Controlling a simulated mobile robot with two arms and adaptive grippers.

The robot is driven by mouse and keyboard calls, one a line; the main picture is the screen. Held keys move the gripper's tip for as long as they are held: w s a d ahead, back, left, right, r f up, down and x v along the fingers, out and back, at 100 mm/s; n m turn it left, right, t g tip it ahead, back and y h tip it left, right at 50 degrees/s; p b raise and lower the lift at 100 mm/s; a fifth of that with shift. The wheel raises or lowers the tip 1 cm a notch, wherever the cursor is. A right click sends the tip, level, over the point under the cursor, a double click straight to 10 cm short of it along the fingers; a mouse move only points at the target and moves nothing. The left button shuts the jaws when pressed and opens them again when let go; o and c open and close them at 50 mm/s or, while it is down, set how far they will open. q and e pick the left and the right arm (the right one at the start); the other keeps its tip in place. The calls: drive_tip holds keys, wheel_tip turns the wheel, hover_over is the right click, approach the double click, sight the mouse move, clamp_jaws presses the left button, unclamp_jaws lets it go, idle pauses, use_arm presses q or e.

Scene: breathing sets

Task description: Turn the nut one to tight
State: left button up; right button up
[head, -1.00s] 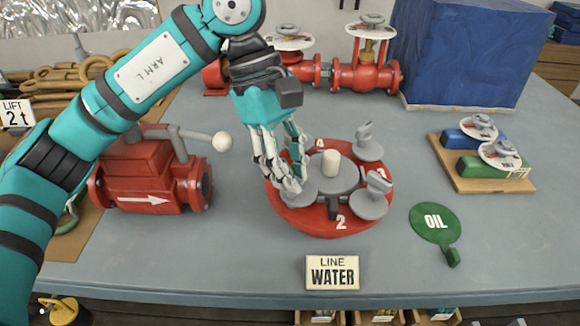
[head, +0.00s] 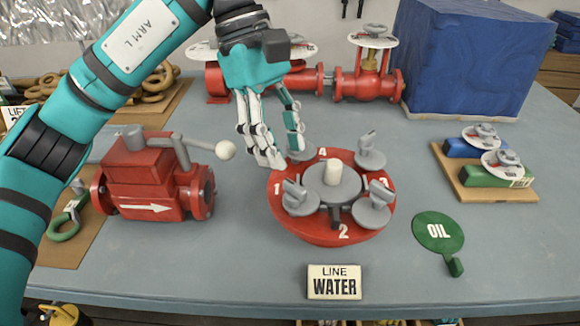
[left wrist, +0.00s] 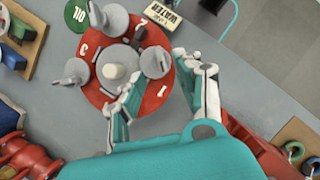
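The round red flange (head: 318,233) stands on the bench with several grey winged nuts around a grey hub and pale centre post. Nut one (head: 300,200) is at its left, beside the number 1, with its wing upright. It also shows in the left wrist view (left wrist: 156,62). My left gripper (head: 286,156) hangs above and behind nut one, apart from it. Its fingers (left wrist: 170,78) are spread with nothing between them. My right gripper is not in view.
A red valve (head: 150,180) with a white-knobbed lever stands left of the flange. Red piping (head: 365,78) runs behind. The WATER sign (head: 334,282) is in front, the green OIL tag (head: 438,232) right. Bench between flange and wooden board (head: 490,190) is mostly clear.

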use_arm(q)
drive_tip(key=v, duration=0.6)
drive_tip(key=shift+a+r, duration=0.1)
drive_tip(key=shift+r, duration=0.1)
